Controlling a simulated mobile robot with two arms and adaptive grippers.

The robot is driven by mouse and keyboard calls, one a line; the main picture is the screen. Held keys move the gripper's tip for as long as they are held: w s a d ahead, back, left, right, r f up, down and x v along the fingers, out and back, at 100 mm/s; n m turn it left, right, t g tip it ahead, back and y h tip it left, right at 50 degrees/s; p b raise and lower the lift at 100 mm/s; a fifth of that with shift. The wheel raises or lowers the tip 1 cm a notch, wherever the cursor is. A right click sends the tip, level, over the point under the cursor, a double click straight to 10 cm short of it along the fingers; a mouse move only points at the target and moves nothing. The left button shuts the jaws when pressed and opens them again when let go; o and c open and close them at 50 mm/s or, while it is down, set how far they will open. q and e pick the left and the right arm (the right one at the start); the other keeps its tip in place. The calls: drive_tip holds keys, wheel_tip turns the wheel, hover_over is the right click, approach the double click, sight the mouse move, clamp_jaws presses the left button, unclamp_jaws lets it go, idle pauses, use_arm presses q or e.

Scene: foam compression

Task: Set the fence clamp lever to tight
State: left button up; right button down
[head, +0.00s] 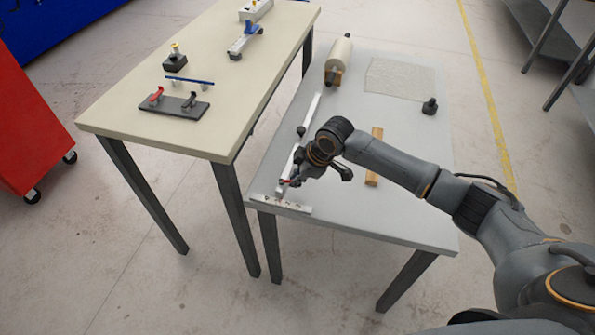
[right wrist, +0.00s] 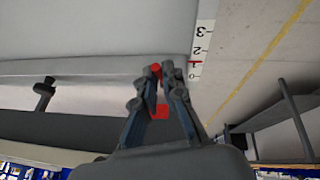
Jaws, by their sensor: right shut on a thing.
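The fence (head: 305,125) is a long pale bar lying along the left side of the grey table. It also shows as a pale strip in the right wrist view (right wrist: 80,67). My right gripper (head: 288,183) is at the near end of the fence. In the right wrist view its fingers (right wrist: 165,75) are closed around the red clamp lever (right wrist: 156,70); another red patch shows between the fingers. The fingers hide much of the lever, so I cannot tell its exact angle. A ruler scale (head: 280,206) with a red mark lies by the fence end, also in the wrist view (right wrist: 201,45). My left gripper is out of view.
A wooden strip (head: 374,158), a black knobbed weight (head: 430,106), a roll (head: 340,58) and a flat sheet (head: 400,80) lie on the grey table (head: 400,220). A higher beige table (head: 130,115) stands to the left, carrying a dark two-lever plate (head: 170,109).

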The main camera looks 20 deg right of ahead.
drive_tip(key=shift+s+a+r+m+p, duration=0.15)
drive_tip(key=shift+s+r+m+p, duration=0.1)
drive_tip(key=shift+m+p, duration=0.5)
drive_tip(key=shift+f+h+p, duration=0.15)
drive_tip(key=shift+h+p, duration=0.15)
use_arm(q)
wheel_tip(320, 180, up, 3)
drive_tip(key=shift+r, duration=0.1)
use_arm(e)
drive_tip(key=c, duration=1.4)
unclamp_jaws()
drive_tip(key=shift+c, duration=0.2)
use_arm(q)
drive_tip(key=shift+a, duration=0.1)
use_arm(e)
drive_tip(key=v, duration=1.2)
drive_tip(key=shift+s, duration=0.2)
